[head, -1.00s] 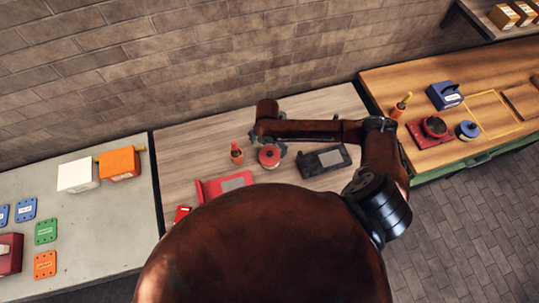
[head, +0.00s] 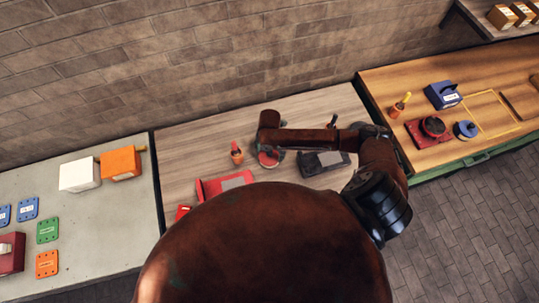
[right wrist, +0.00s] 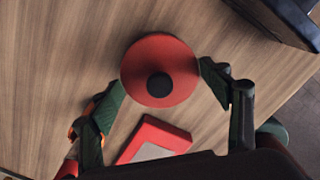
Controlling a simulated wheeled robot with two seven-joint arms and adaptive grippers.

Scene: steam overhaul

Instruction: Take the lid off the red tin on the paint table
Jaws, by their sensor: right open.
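The red tin (head: 268,160) stands on the wooden-topped paint table (head: 190,150) and is partly covered by my right arm in the head view. In the right wrist view its round red lid (right wrist: 143,62) with a black knob (right wrist: 160,85) is seen from above. The lid is on the tin. My right gripper (right wrist: 161,78) is open, with one finger on each side of the tin. The right-hand finger is at or very near the rim; I cannot tell whether it touches. My left gripper is not in view.
An orange pot with a red-handled tool (head: 237,154) stands just left of the tin. A red tray (head: 210,188) lies in front, and a dark tray (head: 312,165) lies to the right. A brick wall (head: 220,60) rises behind the table.

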